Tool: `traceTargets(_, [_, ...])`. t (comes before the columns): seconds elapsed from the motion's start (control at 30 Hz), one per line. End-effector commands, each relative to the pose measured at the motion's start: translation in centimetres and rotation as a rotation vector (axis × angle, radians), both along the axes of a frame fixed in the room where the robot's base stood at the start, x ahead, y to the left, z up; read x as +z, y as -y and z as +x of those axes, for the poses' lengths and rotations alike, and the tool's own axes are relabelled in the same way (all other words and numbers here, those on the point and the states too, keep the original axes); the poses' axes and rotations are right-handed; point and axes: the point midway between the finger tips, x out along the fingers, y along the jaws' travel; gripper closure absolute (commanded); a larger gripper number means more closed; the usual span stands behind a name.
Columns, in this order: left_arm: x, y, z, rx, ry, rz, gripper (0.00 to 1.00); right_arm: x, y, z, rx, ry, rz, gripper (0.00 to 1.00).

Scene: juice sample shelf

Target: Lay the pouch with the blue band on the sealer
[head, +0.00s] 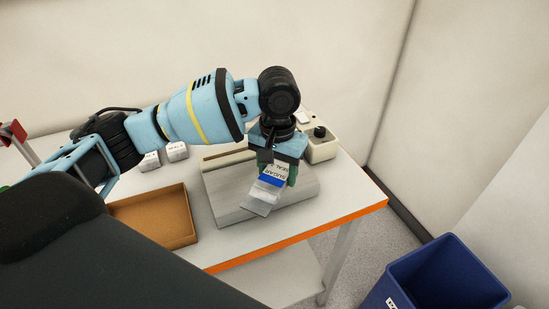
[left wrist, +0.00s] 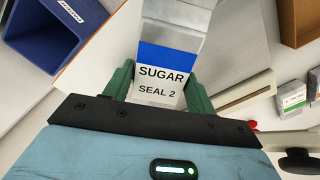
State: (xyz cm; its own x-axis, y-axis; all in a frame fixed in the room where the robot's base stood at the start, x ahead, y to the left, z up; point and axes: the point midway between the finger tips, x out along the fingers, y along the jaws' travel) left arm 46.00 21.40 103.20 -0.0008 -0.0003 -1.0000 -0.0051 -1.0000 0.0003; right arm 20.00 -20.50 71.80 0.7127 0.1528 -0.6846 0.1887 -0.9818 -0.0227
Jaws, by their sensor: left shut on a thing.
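The pouch with the blue band (head: 271,182) carries a white label reading SUGAR, SEAL 2, and its lower part is clear or grey. My left gripper (head: 277,168) is shut on its labelled end. In the left wrist view the pouch (left wrist: 166,57) sits between my two green fingers (left wrist: 158,88). The sealer (head: 226,205) is a light grey block under my gripper, and it also shows in the left wrist view (left wrist: 232,75). The pouch hangs over the sealer's front part; I cannot tell whether it touches. My right gripper is not in view.
A brown tray (head: 188,212) lies left of the sealer. Small white boxes (head: 177,151) stand behind the tray. A cream unit with a black knob (head: 320,132) is at the sealer's right end. A blue bin (head: 431,277) stands on the floor beyond the orange table edge (head: 300,238).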

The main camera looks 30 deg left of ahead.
Motion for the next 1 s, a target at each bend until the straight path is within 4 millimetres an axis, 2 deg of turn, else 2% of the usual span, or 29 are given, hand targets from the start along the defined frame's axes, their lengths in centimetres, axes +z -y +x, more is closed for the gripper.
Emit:
traceTargets(0.13, [0.2, -0.2, 0.0, -0.079, 0.001, 0.0, 0.69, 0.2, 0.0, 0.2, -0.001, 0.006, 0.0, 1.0])
traceTargets(0.27, [0.3, -0.6, -0.1, -0.255, 0.001, 0.0, 0.69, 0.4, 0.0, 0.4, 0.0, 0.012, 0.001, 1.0])
traceTargets(1.0, [1.6, -3.1, -0.6, -1.613, 0.001, 0.0, 0.69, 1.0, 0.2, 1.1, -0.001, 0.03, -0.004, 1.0])
